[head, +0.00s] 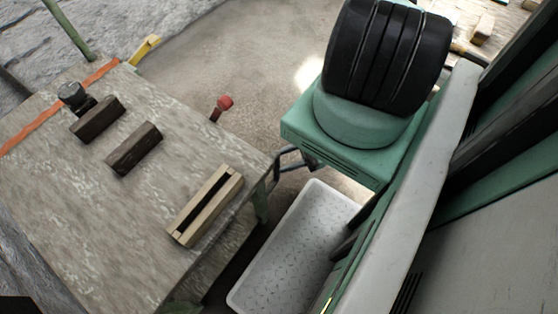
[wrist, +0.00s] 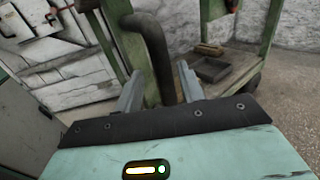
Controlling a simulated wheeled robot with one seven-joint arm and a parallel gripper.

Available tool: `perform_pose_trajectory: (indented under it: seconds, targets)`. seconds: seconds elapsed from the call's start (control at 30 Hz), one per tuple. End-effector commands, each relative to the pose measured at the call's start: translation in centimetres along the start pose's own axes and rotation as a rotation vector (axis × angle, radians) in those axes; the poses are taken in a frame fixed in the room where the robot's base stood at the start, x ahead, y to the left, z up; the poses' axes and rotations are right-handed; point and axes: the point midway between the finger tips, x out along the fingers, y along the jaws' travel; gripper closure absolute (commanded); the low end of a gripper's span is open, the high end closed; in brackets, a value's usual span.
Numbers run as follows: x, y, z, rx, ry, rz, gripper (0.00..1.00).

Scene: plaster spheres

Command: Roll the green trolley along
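The green trolley has a worn grey top (head: 95,210) and green legs, at the left in the head view. A dark curved bar, its handle, sticks out from the edge nearest my arm. In the wrist view the trolley's green frame (wrist: 216,10) and lower shelf show behind the curved handle (wrist: 158,50). My gripper (wrist: 160,82) has its two grey fingers apart, one on each side of the handle. A narrow gap seems to show at the left finger. In the head view my teal wrist hides most of the fingers.
Dark blocks (head: 134,148) and a pale slotted wooden block (head: 205,205) lie on the trolley top. A dark tray (wrist: 212,69) sits on the lower shelf. Bare floor (head: 215,60) lies beyond the trolley.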

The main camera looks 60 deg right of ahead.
Motion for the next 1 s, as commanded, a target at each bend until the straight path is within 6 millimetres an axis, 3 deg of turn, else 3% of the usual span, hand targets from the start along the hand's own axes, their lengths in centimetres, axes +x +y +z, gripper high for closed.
perform_pose_trajectory:
  seconds: [0.4, 0.6, 0.8, 1.0]
  targets:
    - [-9.8, 0.0, -0.2, -0.002, 0.007, -0.001, 0.61]
    - [-13.4, 0.1, -0.2, -0.002, 0.005, 0.001, 0.61]
    - [-15.0, 0.1, -0.1, 0.0, 0.003, 0.001, 0.61]
    - [-15.2, 0.1, -0.1, 0.0, 0.002, 0.002, 0.61]
